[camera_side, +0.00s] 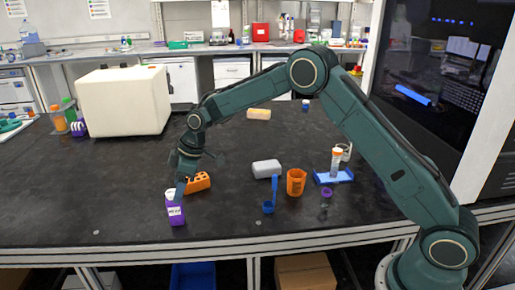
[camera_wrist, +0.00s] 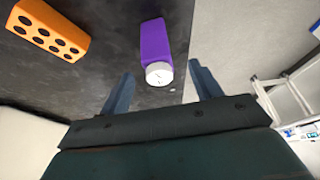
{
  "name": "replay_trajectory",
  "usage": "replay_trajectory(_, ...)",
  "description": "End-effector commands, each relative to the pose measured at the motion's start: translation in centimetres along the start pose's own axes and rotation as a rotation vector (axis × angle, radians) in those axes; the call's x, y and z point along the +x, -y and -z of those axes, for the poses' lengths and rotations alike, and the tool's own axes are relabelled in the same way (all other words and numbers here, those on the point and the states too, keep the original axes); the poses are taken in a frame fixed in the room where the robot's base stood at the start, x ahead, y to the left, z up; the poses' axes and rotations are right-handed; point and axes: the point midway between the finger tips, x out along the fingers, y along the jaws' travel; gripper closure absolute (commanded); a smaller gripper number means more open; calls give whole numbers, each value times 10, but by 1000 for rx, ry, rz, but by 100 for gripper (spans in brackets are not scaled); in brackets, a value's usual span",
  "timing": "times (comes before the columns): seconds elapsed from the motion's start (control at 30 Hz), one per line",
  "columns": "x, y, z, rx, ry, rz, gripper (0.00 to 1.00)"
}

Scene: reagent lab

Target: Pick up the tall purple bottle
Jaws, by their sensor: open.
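The tall purple bottle (camera_side: 176,212) stands upright near the front edge of the dark bench in the side view. It has a white cap and a white label. In the wrist view the purple bottle (camera_wrist: 155,42) shows with its white cap toward me, ahead of and between my fingers. My gripper (camera_side: 180,188) is low, right above or beside the cap in the side view. Its open fingers (camera_wrist: 162,84) stand apart in the wrist view, with nothing held between them. Exact contact with the bottle cannot be told.
An orange block with holes (camera_side: 198,182) lies close to the bottle, also in the wrist view (camera_wrist: 47,30). A white box (camera_side: 124,100) stands behind left. The bench's front edge is near.

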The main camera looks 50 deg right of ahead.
Motion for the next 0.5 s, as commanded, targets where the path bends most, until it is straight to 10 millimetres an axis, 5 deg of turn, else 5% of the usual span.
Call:
replay_trajectory(0.2, 21, 0, 1, -2, 0, 0, 36)
replay_trajectory(0.5, 25, 0, 1, -1, -1, 0, 36)
